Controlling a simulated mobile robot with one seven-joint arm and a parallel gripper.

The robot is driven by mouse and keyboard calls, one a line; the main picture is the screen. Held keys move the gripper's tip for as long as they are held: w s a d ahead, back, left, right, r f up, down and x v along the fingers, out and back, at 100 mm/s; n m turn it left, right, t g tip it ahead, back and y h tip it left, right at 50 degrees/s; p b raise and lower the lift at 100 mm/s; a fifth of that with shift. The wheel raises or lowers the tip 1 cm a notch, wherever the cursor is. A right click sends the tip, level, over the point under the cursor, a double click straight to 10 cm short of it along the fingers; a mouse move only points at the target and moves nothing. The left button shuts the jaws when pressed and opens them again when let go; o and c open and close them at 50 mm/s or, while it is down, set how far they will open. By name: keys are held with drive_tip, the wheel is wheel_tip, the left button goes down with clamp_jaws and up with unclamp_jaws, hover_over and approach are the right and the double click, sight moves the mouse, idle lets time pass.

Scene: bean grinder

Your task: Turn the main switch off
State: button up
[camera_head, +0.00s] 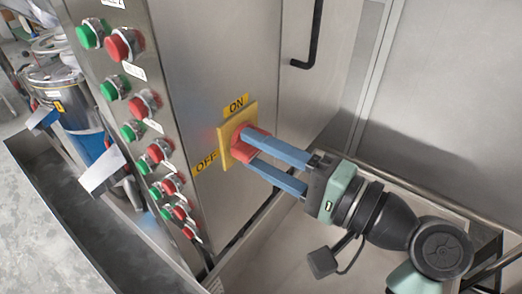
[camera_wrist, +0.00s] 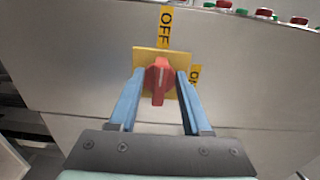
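The main switch is a red rotary knob (camera_head: 246,145) on a square yellow plate (camera_head: 224,157) on the side of a steel cabinet. In the head view the ON label (camera_head: 236,105) is above the plate and the OFF label (camera_head: 205,162) is at its left. In the wrist view the knob (camera_wrist: 159,80) has its raised grip upright in the picture, roughly in line with the OFF label (camera_wrist: 166,27) at the top. My gripper (camera_head: 246,150) has its two blue fingers apart, one on each side of the knob. Whether they touch it is unclear.
Several green and red push buttons (camera_head: 121,45) line the cabinet face left of the switch. A black handle (camera_head: 312,38) is on the panel at upper right. A metal trough (camera_head: 95,205) runs below the cabinet. A cylindrical machine (camera_head: 72,100) stands at far left.

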drive_tip(key=b+v, duration=0.3)
drive_tip(key=v, duration=1)
idle(0.4)
drive_tip(key=w+a+r+n+t+h, duration=0.2)
drive_tip(key=w+a+r+t+h, duration=0.3)
drive_tip(key=w+r+t+h, duration=0.5)
drive_tip(key=s+a+r+n+t+h, duration=0.2)
drive_tip(key=s+r+t, duration=0.1)
drive_tip(key=r, duration=0.6)
drive_tip(key=s+a+r+n+t+h, duration=0.2)
drive_tip(key=s+r, duration=0.3)
drive_tip(key=r, duration=0.3)
drive_tip(key=shift+a+r+n+t+h, duration=0.3)
drive_tip(key=shift+a+r+n+t, duration=0.15)
drive_tip(key=shift+a+t, duration=0.4)
